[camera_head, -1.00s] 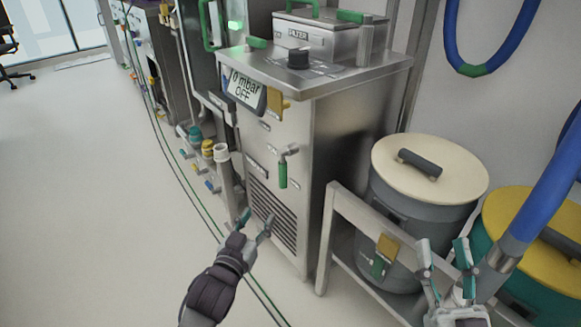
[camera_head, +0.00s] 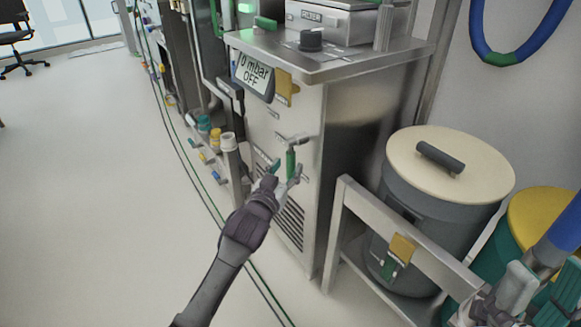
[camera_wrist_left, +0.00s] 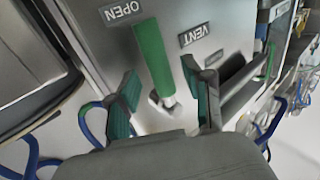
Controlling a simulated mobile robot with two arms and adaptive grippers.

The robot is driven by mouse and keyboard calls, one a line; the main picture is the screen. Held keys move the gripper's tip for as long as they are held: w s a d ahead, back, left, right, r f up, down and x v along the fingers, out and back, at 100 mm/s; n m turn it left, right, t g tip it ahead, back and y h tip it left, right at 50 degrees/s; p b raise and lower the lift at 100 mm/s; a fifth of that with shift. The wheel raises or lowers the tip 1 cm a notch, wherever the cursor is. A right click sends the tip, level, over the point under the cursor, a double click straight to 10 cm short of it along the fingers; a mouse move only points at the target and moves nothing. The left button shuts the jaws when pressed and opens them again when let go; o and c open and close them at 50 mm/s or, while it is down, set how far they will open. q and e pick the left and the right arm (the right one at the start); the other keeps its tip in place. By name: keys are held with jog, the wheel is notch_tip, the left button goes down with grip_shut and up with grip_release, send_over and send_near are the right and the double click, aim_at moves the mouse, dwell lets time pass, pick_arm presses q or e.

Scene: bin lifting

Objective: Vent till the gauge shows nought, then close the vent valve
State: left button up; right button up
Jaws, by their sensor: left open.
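The gauge display (camera_head: 253,72) on the steel cabinet's front reads "0 mbar OFF". Below it is the vent valve, with a green handle (camera_head: 291,163) hanging down from a metal pivot. My left gripper (camera_head: 286,174) is open at the handle's lower end. In the left wrist view the green handle (camera_wrist_left: 151,58) shows between the two spread fingers (camera_wrist_left: 160,78), with a gap on both sides. Upside-down VENT (camera_wrist_left: 194,36) and OPEN (camera_wrist_left: 122,11) labels are near it. My right gripper (camera_head: 535,297) is at the lower right, partly cut off; its jaw state is unclear.
A grey drum with a cream lid (camera_head: 450,168) stands behind a steel rail (camera_head: 400,235) on the right. A yellow-lidded drum (camera_head: 545,215) and a blue hose (camera_head: 563,235) are beside it. Capped ports (camera_head: 228,142) line the cabinet's left.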

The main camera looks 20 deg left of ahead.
aim_at(289, 165)
pick_arm(q)
jog(key=shift+w+d+b, duration=0.1)
jog(key=shift+w+b, duration=0.25)
jog(key=shift+w, duration=1.15)
jog(key=shift+c, duration=0.2)
grip_shut()
